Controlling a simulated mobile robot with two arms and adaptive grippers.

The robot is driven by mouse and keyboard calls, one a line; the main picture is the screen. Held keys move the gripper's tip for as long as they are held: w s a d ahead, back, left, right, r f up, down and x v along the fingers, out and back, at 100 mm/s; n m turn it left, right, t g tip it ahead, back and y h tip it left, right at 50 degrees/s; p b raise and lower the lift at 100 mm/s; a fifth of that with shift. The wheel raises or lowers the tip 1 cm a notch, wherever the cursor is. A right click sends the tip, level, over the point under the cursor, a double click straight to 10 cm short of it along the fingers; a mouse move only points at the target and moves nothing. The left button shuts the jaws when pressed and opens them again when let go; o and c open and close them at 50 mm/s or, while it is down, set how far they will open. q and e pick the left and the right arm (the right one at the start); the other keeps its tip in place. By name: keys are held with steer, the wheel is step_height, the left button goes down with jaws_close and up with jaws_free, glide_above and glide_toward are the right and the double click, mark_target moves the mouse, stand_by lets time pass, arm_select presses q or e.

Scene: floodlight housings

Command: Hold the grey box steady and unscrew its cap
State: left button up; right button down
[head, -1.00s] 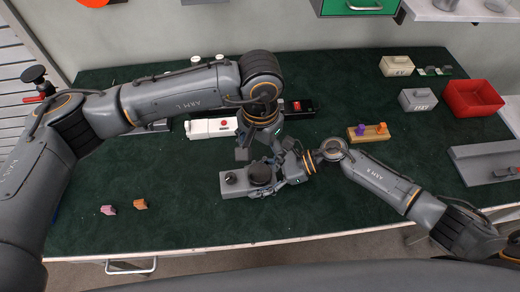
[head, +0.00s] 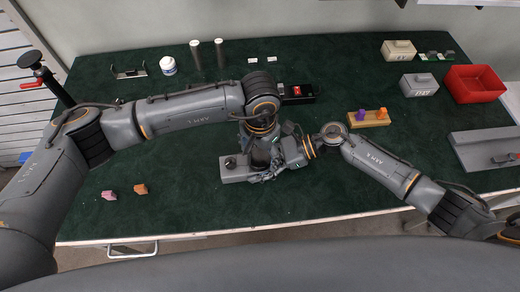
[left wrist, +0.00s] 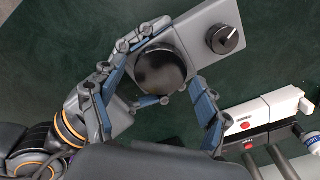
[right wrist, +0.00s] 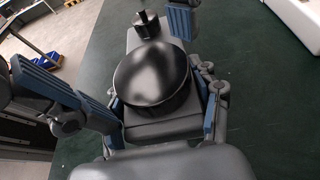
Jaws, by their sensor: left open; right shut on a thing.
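The grey box (head: 234,176) lies near the front middle of the green table. It has a small black knob (left wrist: 222,38) at one end and a large round black cap (left wrist: 160,70) at the other. My left gripper (head: 261,158) is over the cap, open, with its fingers on opposite sides of it. I cannot tell whether the fingers touch it. My right gripper (head: 272,172) is shut on the cap end of the box, fingers along its sides. The cap sits on the box in the right wrist view (right wrist: 150,75); the left gripper mostly hides it in the head view.
A white box with a red button (left wrist: 245,125) and a black one (head: 297,92) lie behind the grey box. A wooden block with pegs (head: 368,117), a grey lidded box (head: 418,85) and a red bin (head: 475,92) are right. Small pink (head: 109,195) and orange (head: 140,189) pieces lie front left.

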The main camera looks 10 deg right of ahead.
arm_select(q)
steer(key=c, duration=1.2)
arm_select(e)
steer(key=shift+s+f, duration=0.1)
arm_select(q)
steer(key=n, duration=1.4)
steer(key=shift+n, duration=0.4)
steer(key=n, duration=1.2)
steer(key=shift+s+d, duration=0.1)
arm_select(e)
steer(key=shift+a, duration=0.1)
arm_select(q)
steer(key=n, duration=0.6)
steer(key=shift+r, duration=0.1)
steer(key=n, duration=0.6)
steer(key=shift+n, duration=0.3)
steer(key=n, duration=0.6)
arm_select(e)
steer(key=shift+s, duration=0.1)
arm_select(q)
steer(key=n, duration=0.4)
steer(key=shift+n, duration=0.3)
steer(key=n, duration=0.4)
steer(key=shift+r, duration=0.1)
